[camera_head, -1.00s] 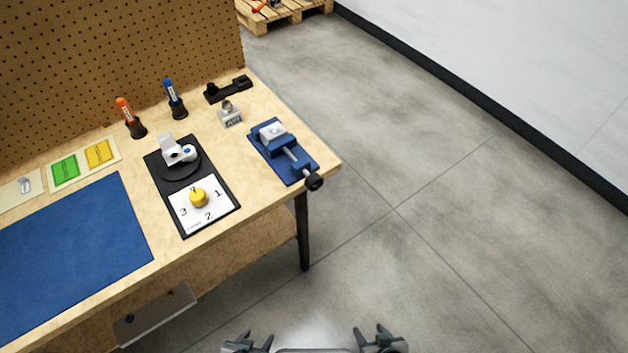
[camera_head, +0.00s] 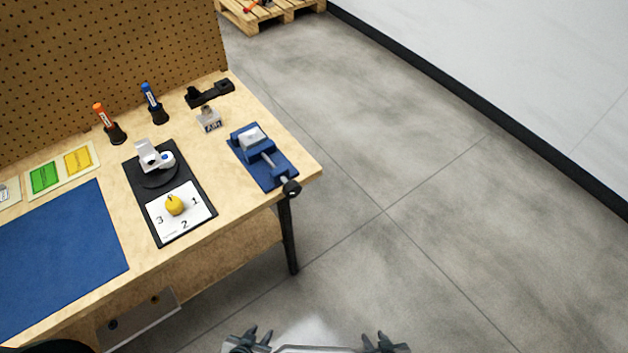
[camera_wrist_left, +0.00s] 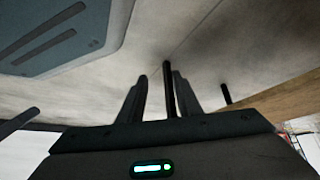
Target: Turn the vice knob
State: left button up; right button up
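The blue vice (camera_head: 275,172) sits on the right end of the wooden workbench in the head view. Its black round knob (camera_head: 292,188) sticks out past the bench's front edge. My left gripper (camera_head: 254,338) and my right gripper (camera_head: 380,341) are low at the bottom edge of the picture, well apart from the vice. Both look open and empty. In the left wrist view the two dark fingers of my left gripper (camera_wrist_left: 158,82) stand apart, with a dark post visible behind the gap. The vice cannot be made out there.
A bench leg (camera_head: 288,235) stands below the vice. The floor (camera_head: 430,200) at right is clear.

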aim_at(292, 188)
jog(key=i+l+z, duration=0.9)
jog(key=i+l, duration=0.2)
jog(key=i+l+z, duration=0.15)
jog(key=i, duration=0.25)
jog(key=i+u, duration=0.5)
jog(key=u, duration=0.15)
jog(key=i+u, duration=0.15)
jog(key=u, duration=0.35)
jog(key=i+u, duration=0.15)
jog(key=u, duration=0.35)
jog(key=i+l+u, duration=0.15)
jog(key=u, duration=0.35)
jog(key=i+u, duration=0.1)
jog(key=u, duration=0.3)
jog(key=i+l+u, duration=0.1)
jog(key=u, duration=0.7)
jog(key=i+l+u, duration=0.1)
jog(key=u, duration=0.3)
jog(key=i+l+u, duration=0.15)
jog(key=u, duration=0.25)
jog(key=i+l+u, duration=0.2)
jog(key=u, duration=0.2)
jog(key=i+l+u, duration=0.1)
jog(key=l+u, duration=0.15)
jog(key=u, duration=0.15)
jog(key=i+l+u, duration=0.1)
jog(key=l+u, duration=0.15)
jog(key=u, duration=0.15)
